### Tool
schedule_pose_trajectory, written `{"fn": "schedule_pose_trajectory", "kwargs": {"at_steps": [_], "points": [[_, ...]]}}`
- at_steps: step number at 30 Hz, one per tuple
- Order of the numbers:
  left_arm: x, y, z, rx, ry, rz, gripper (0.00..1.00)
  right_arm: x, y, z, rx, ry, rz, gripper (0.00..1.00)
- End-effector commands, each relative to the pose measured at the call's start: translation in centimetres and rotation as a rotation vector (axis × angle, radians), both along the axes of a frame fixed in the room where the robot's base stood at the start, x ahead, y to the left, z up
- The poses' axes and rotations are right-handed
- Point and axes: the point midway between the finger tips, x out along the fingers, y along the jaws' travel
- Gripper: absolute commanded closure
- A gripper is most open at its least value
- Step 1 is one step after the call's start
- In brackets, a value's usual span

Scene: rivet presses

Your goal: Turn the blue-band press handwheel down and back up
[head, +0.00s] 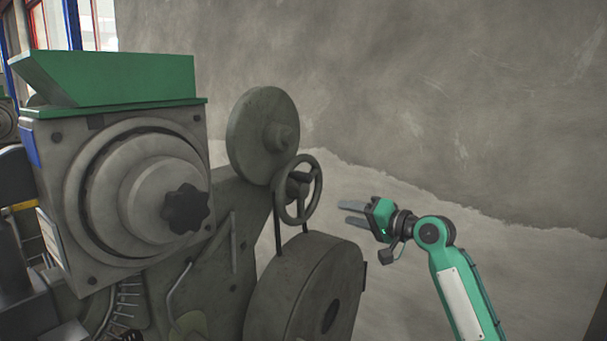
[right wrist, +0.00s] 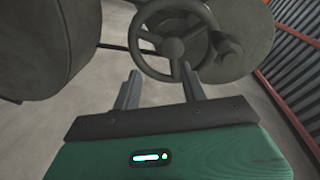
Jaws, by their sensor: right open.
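The press (head: 140,190) is a grey machine with a green hopper-like top; a strip of blue shows on its left edge. Its handwheel (head: 299,189) is a dark spoked ring on the right side of the machine, between two round discs. My right gripper (head: 346,213) is to the right of the handwheel, apart from it, with its two fingers spread and pointing at it. In the right wrist view the handwheel (right wrist: 172,38) lies ahead, beyond the open, empty fingers (right wrist: 160,90). My left gripper is not in view.
A large round drum (head: 305,290) sits below the handwheel and a disc (head: 262,135) above it. A grey wall (head: 430,90) stands behind. Free floor lies right of the machine. A slatted panel with red bars (right wrist: 290,60) shows at right in the right wrist view.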

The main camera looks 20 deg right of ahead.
Motion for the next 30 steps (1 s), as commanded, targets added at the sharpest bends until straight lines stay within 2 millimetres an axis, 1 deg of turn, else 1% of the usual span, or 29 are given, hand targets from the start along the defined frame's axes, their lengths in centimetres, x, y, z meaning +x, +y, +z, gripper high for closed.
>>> {"fn": "schedule_pose_trajectory", "kwargs": {"at_steps": [1, 3, 6, 8, 11, 14, 24, 30], "points": [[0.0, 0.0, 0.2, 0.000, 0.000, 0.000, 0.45, -1.4, 0.5, 3.3, 0.006, -0.035, 0.030, 0.57], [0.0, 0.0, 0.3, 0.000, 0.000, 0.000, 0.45, -2.9, 1.1, 6.0, 0.012, -0.060, 0.063, 0.57], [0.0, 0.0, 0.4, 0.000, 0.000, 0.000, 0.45, -4.1, 1.7, 7.9, 0.017, -0.077, 0.091, 0.57], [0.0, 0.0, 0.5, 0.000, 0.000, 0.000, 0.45, -4.1, 1.9, 8.3, 0.020, -0.080, 0.098, 0.57], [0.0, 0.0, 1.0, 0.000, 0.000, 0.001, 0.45, -3.4, 2.5, 8.5, 0.021, -0.079, 0.099, 0.57], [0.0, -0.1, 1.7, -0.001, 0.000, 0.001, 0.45, -2.0, 3.6, 8.6, 0.021, -0.079, 0.099, 0.57], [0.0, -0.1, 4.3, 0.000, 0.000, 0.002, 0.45, 3.7, 8.0, 8.6, 0.022, -0.077, 0.097, 0.57], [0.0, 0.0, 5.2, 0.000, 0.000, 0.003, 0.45, 5.9, 9.6, 8.4, 0.020, -0.079, 0.096, 0.57]]}}
